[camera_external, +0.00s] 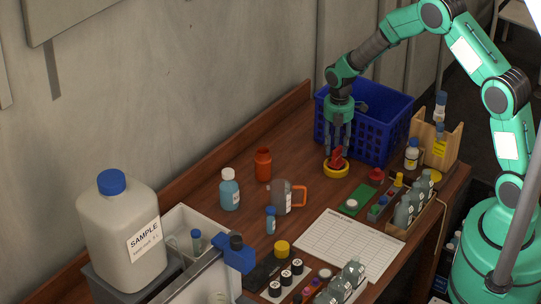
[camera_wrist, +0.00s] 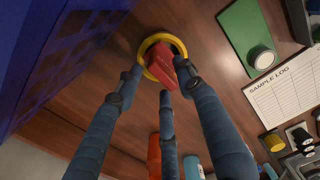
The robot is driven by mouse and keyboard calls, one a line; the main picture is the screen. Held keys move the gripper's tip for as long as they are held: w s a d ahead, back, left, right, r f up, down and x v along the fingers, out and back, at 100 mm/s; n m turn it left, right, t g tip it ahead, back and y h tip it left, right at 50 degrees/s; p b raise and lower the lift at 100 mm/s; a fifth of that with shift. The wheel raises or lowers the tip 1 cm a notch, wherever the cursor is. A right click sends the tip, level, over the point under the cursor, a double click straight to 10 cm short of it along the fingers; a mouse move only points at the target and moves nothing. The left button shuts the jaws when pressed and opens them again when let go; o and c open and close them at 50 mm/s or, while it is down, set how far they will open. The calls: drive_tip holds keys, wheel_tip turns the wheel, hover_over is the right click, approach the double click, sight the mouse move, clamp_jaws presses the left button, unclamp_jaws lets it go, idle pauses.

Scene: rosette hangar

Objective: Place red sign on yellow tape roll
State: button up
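The red sign (camera_external: 337,158) is at the yellow tape roll (camera_external: 335,172), which lies flat on the table just in front of the blue crate. In the wrist view the sign (camera_wrist: 160,61) lies across the roll's opening and part of its rim (camera_wrist: 180,45); whether it rests on the roll is unclear. My gripper (camera_external: 338,152) points down right over them. In the wrist view its three fingers (camera_wrist: 162,78) stand around the sign, their tips close to its sides and near end. I cannot tell whether they press on it.
The blue crate (camera_external: 395,112) stands close behind my gripper. An orange bottle (camera_external: 263,164), a blue bottle (camera_external: 229,190) and a mug (camera_external: 284,197) stand to the left. A green board (camera_external: 354,199) and the sample log (camera_external: 350,245) lie in front.

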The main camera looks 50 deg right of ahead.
wheel_tip(320, 180, up, 10)
drive_tip(key=shift+r+p, duration=0.15)
drive_tip(key=shift+p, duration=0.25)
idle(0.6)
drive_tip(key=s+a+r+m+t, duration=0.1)
drive_tip(key=s+a+r+m, duration=0.3)
drive_tip(key=s+r, duration=0.6)
drive_tip(key=s+a+r+m+t, duration=0.25)
drive_tip(key=s+r+m, duration=0.2)
drive_tip(key=r, duration=0.95)
drive_tip(key=s+a+r+m, duration=0.2)
drive_tip(key=s+m, duration=0.1)
drive_tip(key=s, duration=0.5)
drive_tip(key=s+a+r+m+t, duration=0.1)
drive_tip(key=s+a+r+m, duration=0.1)
drive_tip(key=s, duration=0.6)
drive_tip(key=s+a+r+m+t, duration=0.1)
drive_tip(key=s+m, duration=0.3)
drive_tip(key=s, duration=0.5)
drive_tip(key=shift+a+r, duration=0.55)
drive_tip(key=shift+r, duration=0.1)
